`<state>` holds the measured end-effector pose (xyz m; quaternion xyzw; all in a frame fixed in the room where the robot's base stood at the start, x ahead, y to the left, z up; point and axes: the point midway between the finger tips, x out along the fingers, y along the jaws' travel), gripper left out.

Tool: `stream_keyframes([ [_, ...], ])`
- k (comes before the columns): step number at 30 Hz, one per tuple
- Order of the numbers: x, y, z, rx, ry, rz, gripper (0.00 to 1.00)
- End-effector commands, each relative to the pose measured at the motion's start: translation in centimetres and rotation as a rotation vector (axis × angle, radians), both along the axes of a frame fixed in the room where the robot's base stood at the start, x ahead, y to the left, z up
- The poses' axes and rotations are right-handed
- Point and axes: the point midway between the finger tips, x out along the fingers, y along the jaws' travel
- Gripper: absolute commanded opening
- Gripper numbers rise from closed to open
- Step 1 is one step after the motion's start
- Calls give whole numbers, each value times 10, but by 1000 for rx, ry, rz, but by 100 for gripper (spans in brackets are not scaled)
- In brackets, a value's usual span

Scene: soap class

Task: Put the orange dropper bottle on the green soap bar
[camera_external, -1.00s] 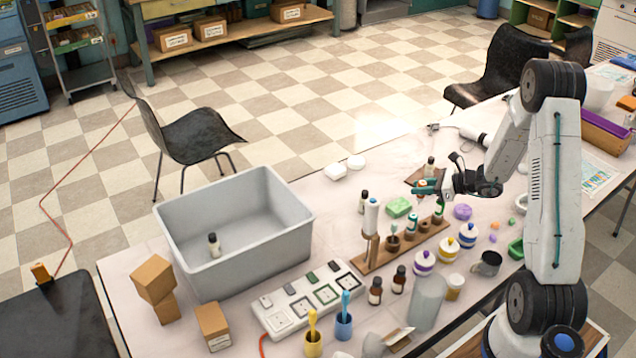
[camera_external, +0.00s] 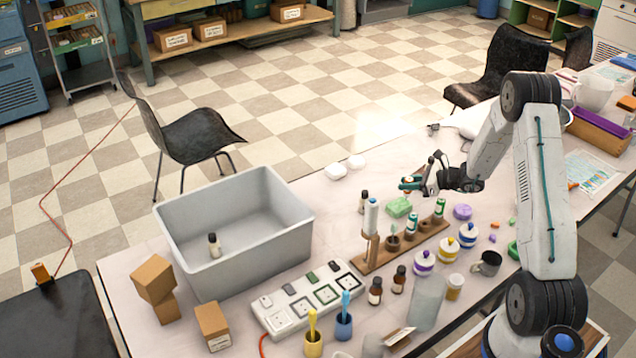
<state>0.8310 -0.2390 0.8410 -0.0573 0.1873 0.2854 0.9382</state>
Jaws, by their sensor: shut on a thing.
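The green soap bar (camera_external: 399,207) lies on the table, behind the wooden rack. My gripper (camera_external: 411,184) is a little above and behind the bar in the picture, with its teal fingers pointing left. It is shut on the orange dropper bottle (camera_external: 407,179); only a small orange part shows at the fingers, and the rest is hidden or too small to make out. The bottle appears apart from the soap bar, but the exact height is hard to tell.
A wooden rack (camera_external: 385,260) with several bottles stands in front of the soap. White soaps (camera_external: 336,171) lie behind left. A grey bin (camera_external: 185,250) stands at left.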

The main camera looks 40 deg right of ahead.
Motion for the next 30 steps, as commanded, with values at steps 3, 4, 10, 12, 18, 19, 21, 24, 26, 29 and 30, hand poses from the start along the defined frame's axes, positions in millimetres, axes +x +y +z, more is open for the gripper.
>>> stream_keyframes([
  [3,0,0,-4,1,1,0,3],
  [4,0,0,-3,0,0,0,33],
  [10,0,0,-3,0,0,0,47],
  [12,0,0,-3,0,0,0,47],
  [18,-6,-5,4,0,0,-2,47],
  [19,-9,-7,5,0,0,-2,47],
  [21,-19,-14,10,0,-1,-3,47],
  [24,-36,-25,19,-1,-1,-5,47],
  [26,-46,-32,24,0,-1,-5,47],
  [29,-62,-43,32,-1,0,-4,47],
  [30,-68,-47,35,-1,-1,-4,47],
])
